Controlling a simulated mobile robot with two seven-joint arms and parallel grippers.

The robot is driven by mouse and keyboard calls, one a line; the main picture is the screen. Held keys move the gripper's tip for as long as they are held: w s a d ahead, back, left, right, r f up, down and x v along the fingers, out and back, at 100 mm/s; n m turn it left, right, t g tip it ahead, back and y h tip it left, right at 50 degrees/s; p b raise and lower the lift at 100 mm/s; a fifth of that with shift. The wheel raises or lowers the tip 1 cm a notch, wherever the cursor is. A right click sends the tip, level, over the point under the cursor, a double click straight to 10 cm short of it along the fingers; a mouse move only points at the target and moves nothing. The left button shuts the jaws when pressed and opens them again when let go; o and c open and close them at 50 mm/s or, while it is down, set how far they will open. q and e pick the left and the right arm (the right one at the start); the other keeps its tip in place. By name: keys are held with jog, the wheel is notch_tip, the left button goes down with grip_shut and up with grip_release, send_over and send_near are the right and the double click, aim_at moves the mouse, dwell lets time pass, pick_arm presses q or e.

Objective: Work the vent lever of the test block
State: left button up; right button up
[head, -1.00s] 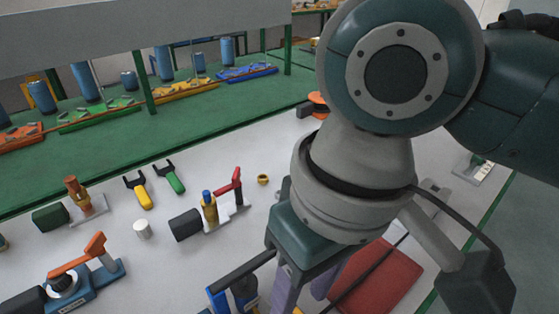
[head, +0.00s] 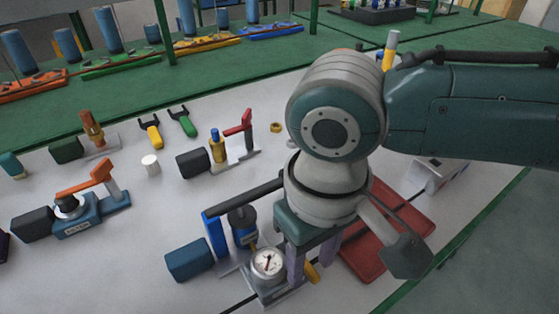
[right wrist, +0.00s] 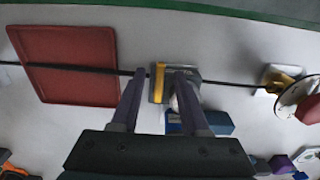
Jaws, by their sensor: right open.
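The test block seems to be the grey block (head: 280,293) with a round white gauge (head: 268,263) at the bottom centre of the head view. A yellow lever (head: 312,272) stands at its right side; in the right wrist view the lever (right wrist: 158,82) lies between my fingers. My right gripper (head: 312,256) is open, pointing down over the block, with one finger on each side of the lever. It shows in the right wrist view (right wrist: 159,74) too. Contact cannot be told. The fingers partly hide the block. My left gripper is not in view.
A red tray (head: 410,238) lies right of the block, with a dark line across it. A blue-handled valve (head: 216,236) stands close on the left. An orange-levered blue block (head: 85,212) and a red-levered fitting (head: 240,124) are farther left.

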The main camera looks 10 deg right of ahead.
jog(key=shift+f, duration=0.1)
grip_shut()
dwell(0.3)
